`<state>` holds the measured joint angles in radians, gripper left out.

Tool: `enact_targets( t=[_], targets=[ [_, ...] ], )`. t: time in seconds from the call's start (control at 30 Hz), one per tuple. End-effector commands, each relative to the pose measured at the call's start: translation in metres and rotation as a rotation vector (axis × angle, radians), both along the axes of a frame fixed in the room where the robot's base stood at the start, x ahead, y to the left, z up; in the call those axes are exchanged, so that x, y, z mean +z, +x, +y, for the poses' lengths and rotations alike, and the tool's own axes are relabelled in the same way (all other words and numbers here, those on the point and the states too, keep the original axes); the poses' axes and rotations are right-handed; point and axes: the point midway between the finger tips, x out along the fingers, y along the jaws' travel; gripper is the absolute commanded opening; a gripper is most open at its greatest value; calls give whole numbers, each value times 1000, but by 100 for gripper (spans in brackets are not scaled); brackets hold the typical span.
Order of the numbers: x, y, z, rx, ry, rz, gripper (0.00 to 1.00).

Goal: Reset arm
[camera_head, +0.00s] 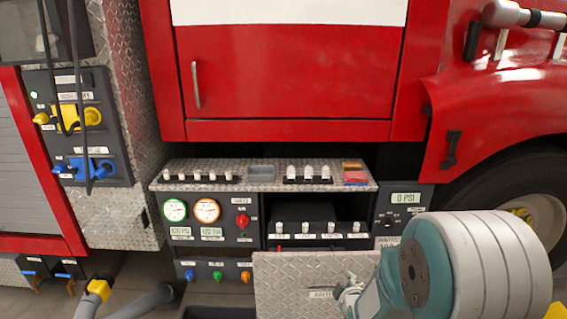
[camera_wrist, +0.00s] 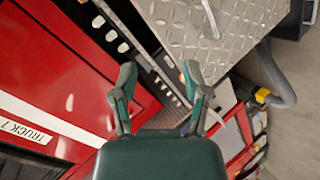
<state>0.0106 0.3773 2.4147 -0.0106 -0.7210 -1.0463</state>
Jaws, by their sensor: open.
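My gripper (camera_wrist: 158,80) is open in the wrist view, its two green fingers apart with nothing held between them. In the head view my teal and white arm covers the lower right, and the gripper end is largely hidden behind it. The bumper pump panel (camera_head: 255,232) of a red fire truck stands behind the arm. It carries two round gauges (camera_head: 190,210), several switches and coloured knobs. A diamond-plate flap (camera_head: 300,272) hangs at the lower middle, close to my arm; I cannot tell whether they touch.
A red cabinet door (camera_head: 290,75) is above the panel. Yellow and blue valve fittings (camera_head: 85,115) are on the left, with black cables hanging over them. A grey hose with a yellow coupling (camera_head: 98,289) is at the lower left. A wheel (camera_head: 535,215) is at the right.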

Motion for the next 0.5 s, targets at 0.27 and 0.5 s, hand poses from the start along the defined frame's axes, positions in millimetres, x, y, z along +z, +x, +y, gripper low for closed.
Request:
enact_targets(
  t=[0.27,0.5],
  targets=[
    [69,-34,1,-145,223,135,60],
    [118,-86,2,-298,403,257,60]
  ],
)
